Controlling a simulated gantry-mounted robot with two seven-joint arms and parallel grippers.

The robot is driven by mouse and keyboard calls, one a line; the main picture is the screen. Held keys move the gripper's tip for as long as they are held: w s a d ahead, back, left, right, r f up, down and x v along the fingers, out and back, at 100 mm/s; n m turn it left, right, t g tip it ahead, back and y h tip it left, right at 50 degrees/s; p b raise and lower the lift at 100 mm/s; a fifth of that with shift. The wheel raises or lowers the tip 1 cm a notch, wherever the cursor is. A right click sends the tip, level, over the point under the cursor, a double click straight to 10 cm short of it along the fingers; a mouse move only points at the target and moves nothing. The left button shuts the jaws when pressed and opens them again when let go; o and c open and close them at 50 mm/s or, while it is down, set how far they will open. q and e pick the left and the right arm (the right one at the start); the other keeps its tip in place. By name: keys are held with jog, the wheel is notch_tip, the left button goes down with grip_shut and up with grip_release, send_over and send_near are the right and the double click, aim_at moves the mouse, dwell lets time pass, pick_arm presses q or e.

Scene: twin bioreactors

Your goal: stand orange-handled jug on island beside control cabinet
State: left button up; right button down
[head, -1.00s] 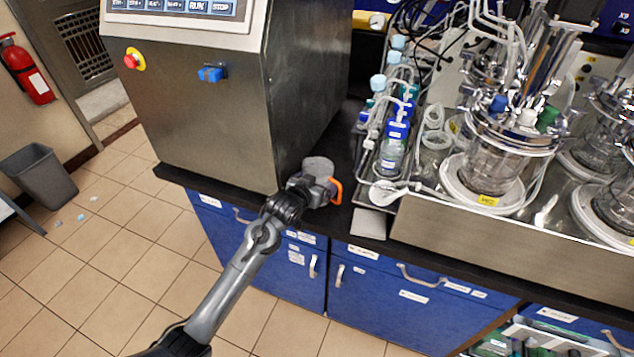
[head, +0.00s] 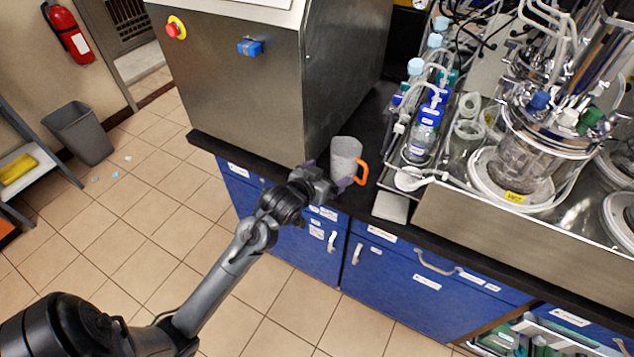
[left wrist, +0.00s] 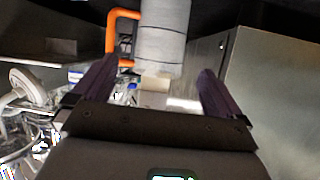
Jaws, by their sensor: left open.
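The grey jug (head: 346,157) with an orange handle (head: 362,172) stands upright on the black top of the island (head: 371,128), beside the steel control cabinet (head: 262,110). My left gripper (head: 325,180) is open at the island's front edge, just in front of the jug. In the left wrist view the jug (left wrist: 163,38) shows beyond the two spread fingertips (left wrist: 153,75), with its handle on the left. The jug seems clear of the fingers, though the head view cannot show the gap. My right gripper is not in view.
A steel tray (head: 465,197) with bottles, tubing and glass vessels is right of the jug. Blue drawers (head: 430,285) are below. Open tiled floor (head: 130,225) lies left.

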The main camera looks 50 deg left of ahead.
pick_arm(q)
jog(key=s+d+f+m+g+h, duration=0.1)
jog(key=s+d+f+g, duration=0.2)
jog(key=s, duration=0.6)
jog(key=s+d+f+m+g+h, duration=0.1)
jog(key=s+d+f+g, duration=0.2)
jog(key=s+d+f, duration=0.3)
jog(key=s+d+f+m+g+h, duration=0.1)
jog(key=s+d+f+m+g, duration=0.1)
jog(key=s+d, duration=0.5)
jog(key=s+f+g, duration=0.1)
jog(key=s+f, duration=0.1)
jog(key=s, duration=0.3)
jog(key=shift+s+d+f, duration=0.2)
jog(key=shift+s+d, duration=0.05)
jog(key=shift+d, duration=0.05)
notch_tip(320, 180, up, 36)
jog(key=p, duration=3.6)
jog(key=shift+r, duration=0.25)
